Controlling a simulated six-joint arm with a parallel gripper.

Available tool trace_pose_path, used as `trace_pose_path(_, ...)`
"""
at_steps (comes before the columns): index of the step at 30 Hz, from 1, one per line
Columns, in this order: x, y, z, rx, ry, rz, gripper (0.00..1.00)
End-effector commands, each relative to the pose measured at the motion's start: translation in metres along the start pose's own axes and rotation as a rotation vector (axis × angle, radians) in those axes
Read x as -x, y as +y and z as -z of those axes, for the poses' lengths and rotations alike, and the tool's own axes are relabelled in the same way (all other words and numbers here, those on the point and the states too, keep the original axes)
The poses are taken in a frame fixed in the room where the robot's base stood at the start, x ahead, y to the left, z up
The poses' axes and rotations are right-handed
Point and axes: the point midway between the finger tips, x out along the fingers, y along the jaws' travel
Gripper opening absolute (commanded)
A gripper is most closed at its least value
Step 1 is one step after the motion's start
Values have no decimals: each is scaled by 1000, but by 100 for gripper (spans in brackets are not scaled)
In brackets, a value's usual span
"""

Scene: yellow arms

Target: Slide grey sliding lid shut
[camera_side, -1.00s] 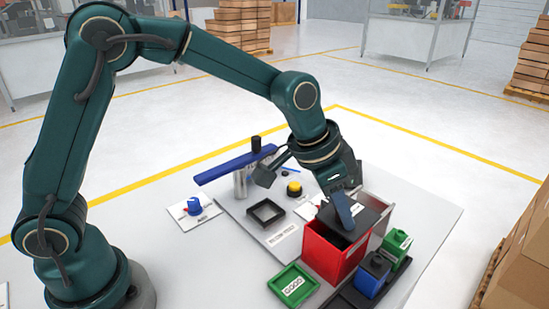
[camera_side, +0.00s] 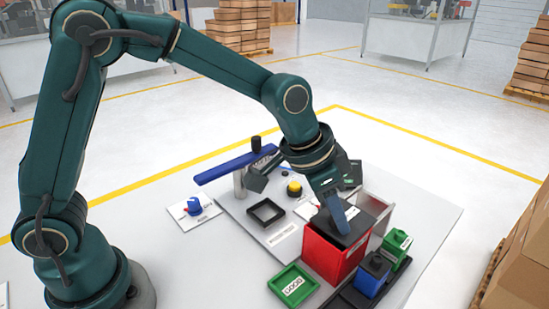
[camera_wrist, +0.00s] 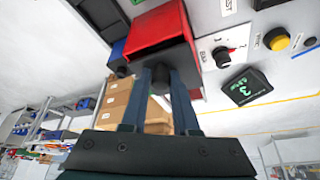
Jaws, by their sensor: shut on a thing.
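The red box (camera_side: 325,256) stands at the right part of the table. Its dark grey sliding lid (camera_side: 357,222) lies flat across the top and covers most or all of the opening; my gripper partly hides it. My gripper (camera_side: 343,228) reaches down onto the lid from above. In the wrist view, the two blue fingers of my gripper (camera_wrist: 163,80) close around a dark knob (camera_wrist: 161,80), with the red box (camera_wrist: 152,28) beyond it. Whether a narrow gap remains at the box's near edge is not clear.
A blue block (camera_side: 372,274) and a green block (camera_side: 397,246) stand right of the box. A green tray (camera_side: 293,286) lies in front of it.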

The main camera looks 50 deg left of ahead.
Motion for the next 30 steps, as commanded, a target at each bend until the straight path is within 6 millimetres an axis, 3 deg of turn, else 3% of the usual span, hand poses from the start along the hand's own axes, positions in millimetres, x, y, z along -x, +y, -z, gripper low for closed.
trace_pose_path(1, -5, 7, -10, -1, -32, -15, 8)
trace_pose_path(6, -3, 11, -15, -1, -32, -15, 8)
trace_pose_path(26, -2, 14, -20, 0, -32, -15, 9)
trace_pose_path(27, -2, 14, -20, -1, -32, -15, 36)
trace_pose_path(28, -2, 14, -20, -1, -32, -15, 48)
trace_pose_path(30, -2, 14, -20, -1, -32, -15, 52)
